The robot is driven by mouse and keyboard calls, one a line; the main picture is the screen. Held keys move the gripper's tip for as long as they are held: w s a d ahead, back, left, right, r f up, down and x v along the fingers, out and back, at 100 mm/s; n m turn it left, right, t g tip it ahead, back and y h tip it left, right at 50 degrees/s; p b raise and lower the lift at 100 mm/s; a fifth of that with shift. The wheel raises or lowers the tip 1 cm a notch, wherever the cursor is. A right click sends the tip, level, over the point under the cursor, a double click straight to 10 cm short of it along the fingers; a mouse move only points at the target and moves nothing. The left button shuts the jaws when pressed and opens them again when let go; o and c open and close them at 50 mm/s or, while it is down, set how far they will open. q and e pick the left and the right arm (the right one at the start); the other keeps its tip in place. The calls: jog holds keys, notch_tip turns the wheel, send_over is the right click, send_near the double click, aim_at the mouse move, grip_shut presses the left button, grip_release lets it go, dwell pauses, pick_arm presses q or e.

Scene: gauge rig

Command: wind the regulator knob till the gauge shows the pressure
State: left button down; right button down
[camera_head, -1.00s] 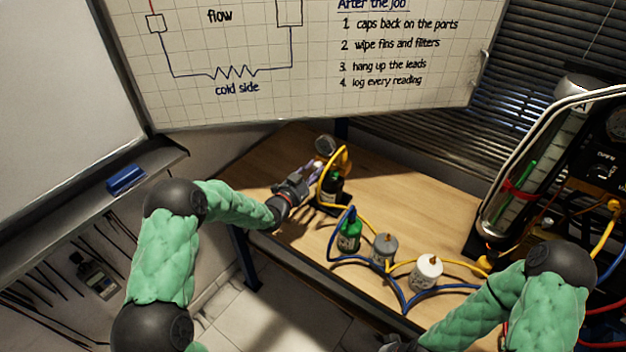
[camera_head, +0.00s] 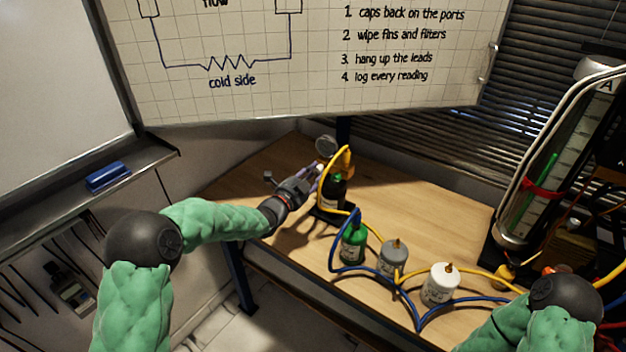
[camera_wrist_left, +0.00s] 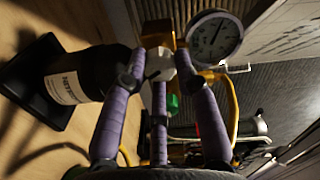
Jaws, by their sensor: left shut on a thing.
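The regulator knob (camera_wrist_left: 160,65) is a pale, faceted piece in the left wrist view. My left gripper (camera_head: 314,176), with its purple fingers, is shut on it; the fingers also show in the left wrist view (camera_wrist_left: 160,74). The round gauge (camera_wrist_left: 215,38) has a white face and a dark needle beside the knob, its figures too small to read. The gauge also shows in the head view (camera_head: 326,146). The regulator sits on a dark bottle (camera_wrist_left: 82,83) with a white label, standing on a black base (camera_wrist_left: 35,85). My right gripper is out of view.
On the wooden bench (camera_head: 400,190), a green bottle (camera_head: 354,243), a grey canister (camera_head: 393,257) and a white canister (camera_head: 440,284) stand in a row to the right, with yellow and blue hoses (camera_head: 420,318) around them. A tall glass column (camera_head: 548,165) stands at far right.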

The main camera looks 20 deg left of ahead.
pick_arm(q)
jog(key=shift+r, duration=0.1)
dwell(0.3)
jog(key=c, duration=0.9)
grip_release()
jog(key=shift+d, duration=0.15)
jog(key=shift+c, duration=0.2)
jog(key=shift+s+a, duration=0.3)
jog(key=shift+s, duration=0.25)
jog(key=v, duration=1.1)
jog(key=shift+w, duration=0.1)
